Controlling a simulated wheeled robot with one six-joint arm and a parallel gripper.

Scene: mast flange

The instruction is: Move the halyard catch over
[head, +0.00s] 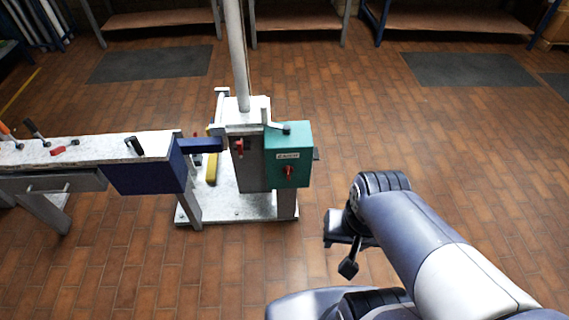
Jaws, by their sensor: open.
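A pale mast (237,55) rises from a grey-white stand (246,178) in the middle of the head view. A small red lever (238,147) on the stand's front face, below the mast, looks like the halyard catch; its exact position is too small to tell. A teal box (289,155) to its right carries a red knob (289,172) and a small label. A grey bent lever (279,127) sits at the box's top. My gripper (347,256) is open, to the right of and in front of the box, clear of it. I see nothing between its fingers.
A white-topped bench (88,148) with a blue end block and small tools joins the stand from the left. A yellow bar (212,167) stands behind the stand's left side. Brick floor (370,130) is clear to the right. Dark mats and shelves lie at the back.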

